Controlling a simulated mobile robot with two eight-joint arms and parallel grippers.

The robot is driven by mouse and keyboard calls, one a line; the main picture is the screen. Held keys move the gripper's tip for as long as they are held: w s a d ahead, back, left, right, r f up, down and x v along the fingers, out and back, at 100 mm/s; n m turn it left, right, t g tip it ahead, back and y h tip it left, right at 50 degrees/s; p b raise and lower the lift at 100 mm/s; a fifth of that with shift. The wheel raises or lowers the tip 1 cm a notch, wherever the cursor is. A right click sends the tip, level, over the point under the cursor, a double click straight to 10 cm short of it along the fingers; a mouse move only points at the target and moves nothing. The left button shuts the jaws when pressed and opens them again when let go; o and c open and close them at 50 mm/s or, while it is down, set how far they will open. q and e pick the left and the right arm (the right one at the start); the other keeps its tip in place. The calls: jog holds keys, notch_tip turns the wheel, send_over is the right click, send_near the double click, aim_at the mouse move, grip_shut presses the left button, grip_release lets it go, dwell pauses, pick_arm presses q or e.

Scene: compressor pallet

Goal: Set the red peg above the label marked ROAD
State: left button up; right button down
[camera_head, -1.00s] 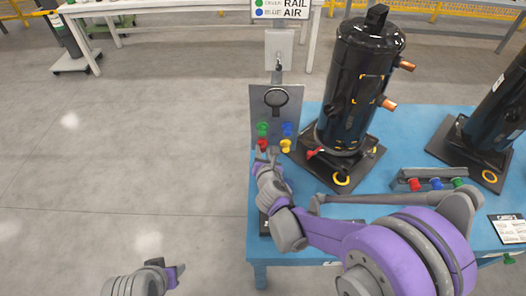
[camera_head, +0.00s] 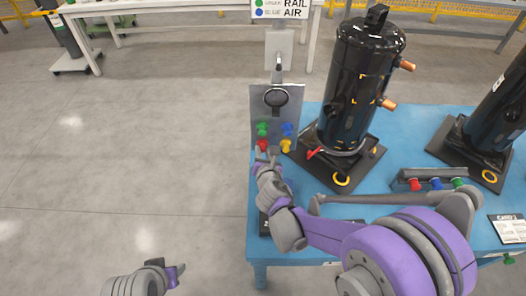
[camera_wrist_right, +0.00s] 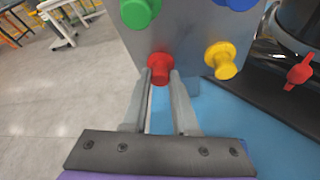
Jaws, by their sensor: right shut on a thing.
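The red peg (camera_head: 262,145) sits at the lower left of the upright grey panel (camera_head: 258,103), below the green peg (camera_head: 262,129). My right gripper (camera_head: 267,157) is at the red peg. In the right wrist view, its two fingers (camera_wrist_right: 160,82) are shut on the red peg (camera_wrist_right: 159,68), which is still against the panel. The sign (camera_head: 281,9) at the top shows RAIL and AIR lines; no label reading ROAD is legible. My left gripper (camera_head: 176,275) is low at the left over the floor, and its jaw opening is unclear.
A blue peg (camera_head: 287,129) and yellow peg (camera_head: 286,146) sit right of the red one. A black compressor (camera_head: 348,90) stands close by on the blue table (camera_head: 405,122). A rack (camera_head: 435,173) with red, blue and green pegs is farther right.

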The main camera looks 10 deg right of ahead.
jog(key=shift+s, duration=0.1)
jog(key=shift+s+a, duration=0.2)
jog(key=shift+s, duration=0.75)
jog(key=shift+s+a, duration=0.2)
jog(key=shift+s, duration=0.75)
jog(key=shift+s+a, duration=0.2)
jog(key=shift+s, duration=0.75)
jog(key=shift+r, duration=0.15)
